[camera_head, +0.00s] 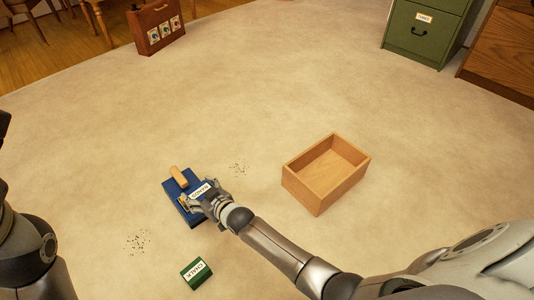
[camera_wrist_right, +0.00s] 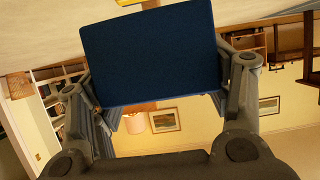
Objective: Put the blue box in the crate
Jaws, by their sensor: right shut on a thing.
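The blue box (camera_head: 173,190) has a white lettered label and is at the left of centre in the head view. My right gripper (camera_head: 197,204) is shut on its near side. In the right wrist view the blue box (camera_wrist_right: 150,55) fills the space between the two fingers (camera_wrist_right: 158,98). I cannot tell whether the box touches the floor. The open wooden crate (camera_head: 315,190) stands to the right of the box, and its visible inside is empty. My left arm shows at the left edge, but its gripper is out of view.
A small tan block (camera_head: 179,175) is at the far edge of the blue box. A green chalk box (camera_head: 196,273) lies nearer to me. Dark specks (camera_head: 138,241) mark the carpet. A brown case (camera_head: 157,28) and a green cabinet (camera_head: 421,32) stand far back.

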